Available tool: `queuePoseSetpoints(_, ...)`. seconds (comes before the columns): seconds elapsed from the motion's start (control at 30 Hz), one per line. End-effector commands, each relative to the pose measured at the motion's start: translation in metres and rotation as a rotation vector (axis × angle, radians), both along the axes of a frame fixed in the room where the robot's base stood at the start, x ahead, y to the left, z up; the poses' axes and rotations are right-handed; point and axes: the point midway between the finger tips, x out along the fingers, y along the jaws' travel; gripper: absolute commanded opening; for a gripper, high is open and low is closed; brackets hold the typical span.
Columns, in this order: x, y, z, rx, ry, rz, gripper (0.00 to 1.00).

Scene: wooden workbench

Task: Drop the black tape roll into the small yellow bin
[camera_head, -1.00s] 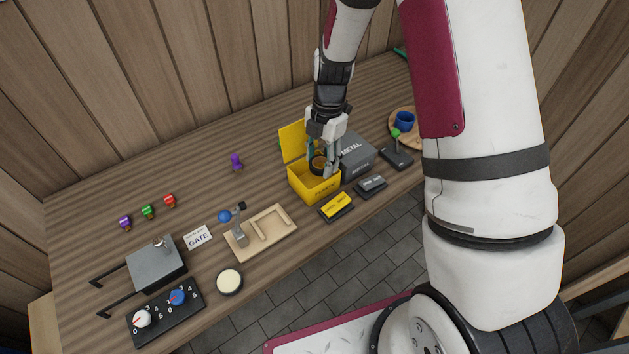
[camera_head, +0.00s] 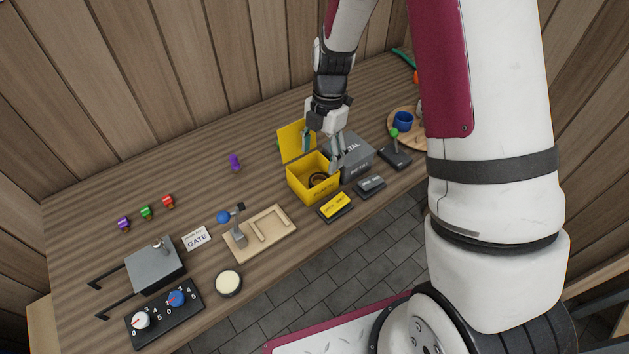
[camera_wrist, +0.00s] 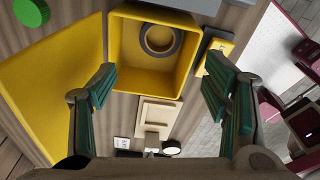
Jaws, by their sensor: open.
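The small yellow bin (camera_head: 311,187) stands on the workbench with its lid (camera_head: 292,139) swung open at the back. The black tape roll (camera_head: 318,180) lies inside the bin; in the wrist view the tape roll (camera_wrist: 146,45) rests on the bin floor near one wall, inside the bin (camera_wrist: 117,50). My gripper (camera_head: 323,152) is above the bin's right rear side. In the wrist view my gripper (camera_wrist: 160,88) has its green-padded fingers wide apart with nothing between them.
A grey METAL bin (camera_head: 356,160) stands right beside the yellow one. A yellow-topped pad (camera_head: 336,206) and a dark pad (camera_head: 370,187) lie in front. A wooden tray (camera_head: 262,236) is at left. A green-knobbed lever (camera_head: 396,150) and blue mug (camera_head: 403,121) are at right.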

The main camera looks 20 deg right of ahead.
Motion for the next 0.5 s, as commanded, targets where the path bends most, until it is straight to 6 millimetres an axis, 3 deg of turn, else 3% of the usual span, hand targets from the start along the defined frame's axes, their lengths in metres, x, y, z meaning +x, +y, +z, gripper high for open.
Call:
queuePoseSetpoints(0.3, 0.004, -0.007, 0.065, -0.001, -0.005, 0.000, 0.69)
queuePoseSetpoints(0.5, 0.006, -0.009, 0.089, -0.001, -0.003, 0.001, 0.69)
